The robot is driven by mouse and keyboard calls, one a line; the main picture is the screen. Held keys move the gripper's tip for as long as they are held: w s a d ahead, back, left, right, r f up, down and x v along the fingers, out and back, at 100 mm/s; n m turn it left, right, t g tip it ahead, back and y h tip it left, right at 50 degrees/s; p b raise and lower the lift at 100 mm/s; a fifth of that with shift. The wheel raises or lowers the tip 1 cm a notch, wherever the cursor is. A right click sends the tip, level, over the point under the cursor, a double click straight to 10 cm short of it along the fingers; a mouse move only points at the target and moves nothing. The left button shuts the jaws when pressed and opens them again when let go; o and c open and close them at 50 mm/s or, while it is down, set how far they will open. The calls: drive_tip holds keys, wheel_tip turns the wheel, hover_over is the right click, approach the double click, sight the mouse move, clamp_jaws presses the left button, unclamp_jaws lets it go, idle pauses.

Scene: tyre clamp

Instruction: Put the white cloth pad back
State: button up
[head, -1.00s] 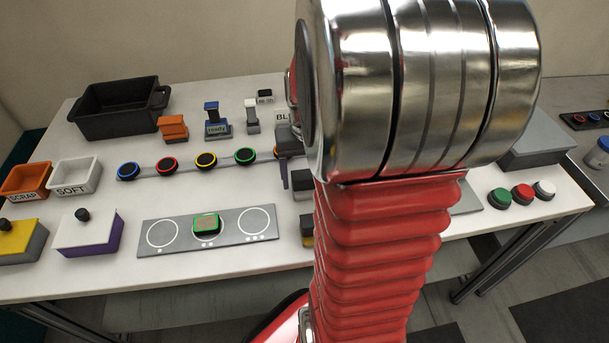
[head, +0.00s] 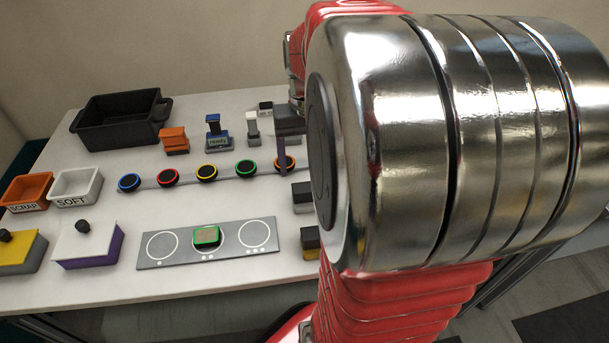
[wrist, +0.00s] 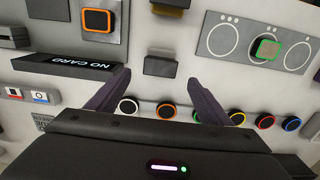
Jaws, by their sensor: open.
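The white pad (head: 88,243) is a white-topped block with a purple side and a black knob. It stands on the table at the front left in the head view, right of a yellow-and-grey block with a like knob (head: 20,250). I cannot make out the white pad in the wrist view. My gripper (wrist: 158,78) is open, its two dark fingers apart with nothing seen held between them. In the head view a dark finger (head: 282,155) shows by the row of ringed pucks, well right of the white pad. My arm hides the rest of the gripper.
An orange SCRAP tray (head: 26,208) and a white SOFT tray (head: 75,203) lie behind the blocks. A black bin (head: 120,135) stands at the back left. A grey three-circle plate (head: 170,262) carries a green-edged piece (head: 207,236). Several ringed pucks (head: 207,172) line a strip.

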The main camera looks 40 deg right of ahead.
drive_tip(key=shift+r, duration=1.5)
drive_tip(key=s+a+r+n+t, duration=0.1)
drive_tip(key=s+a+n+t, duration=0.1)
drive_tip(key=a, duration=0.9)
drive_tip(key=s+a+n+t, duration=0.2)
drive_tip(key=a+n+t, duration=0.1)
drive_tip(key=a, duration=0.9)
drive_tip(key=shift+a+r+n+t, duration=0.3)
drive_tip(key=shift+r+n, duration=0.1)
drive_tip(key=shift+n, duration=0.5)
